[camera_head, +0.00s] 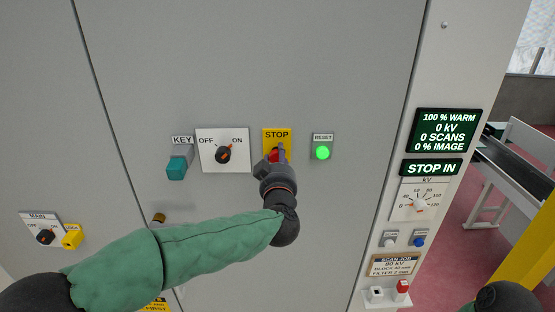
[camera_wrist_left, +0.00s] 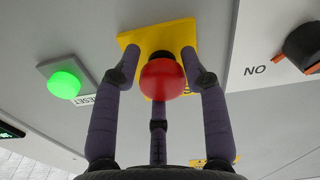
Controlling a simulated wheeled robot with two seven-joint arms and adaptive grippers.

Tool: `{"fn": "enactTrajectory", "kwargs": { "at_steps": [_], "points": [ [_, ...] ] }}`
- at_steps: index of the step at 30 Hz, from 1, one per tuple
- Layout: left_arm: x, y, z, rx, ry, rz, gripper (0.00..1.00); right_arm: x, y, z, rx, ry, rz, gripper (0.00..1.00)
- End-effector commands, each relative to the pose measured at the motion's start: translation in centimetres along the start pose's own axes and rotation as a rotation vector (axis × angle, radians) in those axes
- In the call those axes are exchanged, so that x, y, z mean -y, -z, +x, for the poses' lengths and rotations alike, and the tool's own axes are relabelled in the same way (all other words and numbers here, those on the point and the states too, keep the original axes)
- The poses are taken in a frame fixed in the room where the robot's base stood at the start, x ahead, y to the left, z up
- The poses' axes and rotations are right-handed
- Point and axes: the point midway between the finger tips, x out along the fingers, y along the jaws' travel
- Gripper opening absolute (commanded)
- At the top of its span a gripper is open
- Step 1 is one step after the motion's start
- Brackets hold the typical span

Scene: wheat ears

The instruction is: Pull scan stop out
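The scan stop is a red round knob (camera_wrist_left: 163,79) on a yellow STOP plate (camera_head: 277,136) on the grey cabinet front. In the left wrist view the dark fingers of the left gripper (camera_wrist_left: 160,75) stand around the knob, one on each side and one below. Small gaps show beside the knob, so the fingers look open around it; contact by the lower finger cannot be told.
A lit green RESET button (camera_head: 322,153) sits right of the stop. An OFF/ON switch (camera_head: 223,154) and a teal KEY piece (camera_head: 178,167) sit to its left. A kV dial (camera_head: 420,206) is on the right panel. A conveyor (camera_head: 515,160) stands beyond.

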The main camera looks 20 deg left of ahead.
Motion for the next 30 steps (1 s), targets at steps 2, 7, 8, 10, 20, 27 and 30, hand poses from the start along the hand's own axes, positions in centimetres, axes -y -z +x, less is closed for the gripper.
{"fn": "enactTrajectory", "kwargs": {
  "at_steps": [2, 7, 8, 10, 20, 27, 30],
  "points": [
    [0.1, -0.1, 0.0, 0.003, 0.002, 0.0, 0.1, 0.0, 0.0, 0.0, 0.0, 0.0, 0.0, 0.4],
    [0.1, -0.3, 0.0, 0.005, 0.002, 0.0, 0.0, 0.0, 0.0, 0.0, 0.0, 0.0, 0.0, 0.4],
    [0.1, -0.3, 0.0, 0.006, 0.002, 0.001, 0.0, 0.0, 0.0, 0.0, 0.0, 0.0, 0.0, 0.4],
    [0.1, -0.4, 0.0, 0.007, 0.002, 0.001, 0.0, 0.0, 0.0, 0.0, 0.0, 0.0, 0.0, 0.4],
    [0.1, -0.6, -1.8, 0.013, 0.001, 0.004, 0.0, 0.2, 0.0, -0.6, 0.0, 0.0, 0.0, 0.4],
    [0.1, -0.9, -1.9, 0.017, 0.002, 0.005, 0.0, 0.2, 0.0, -0.5, 0.0, 0.0, 0.0, 0.4],
    [0.1, -1.0, -1.9, 0.018, 0.001, 0.006, 0.63, 0.2, 0.0, -0.5, 0.0, 0.0, 0.0, 0.4]
  ]
}}
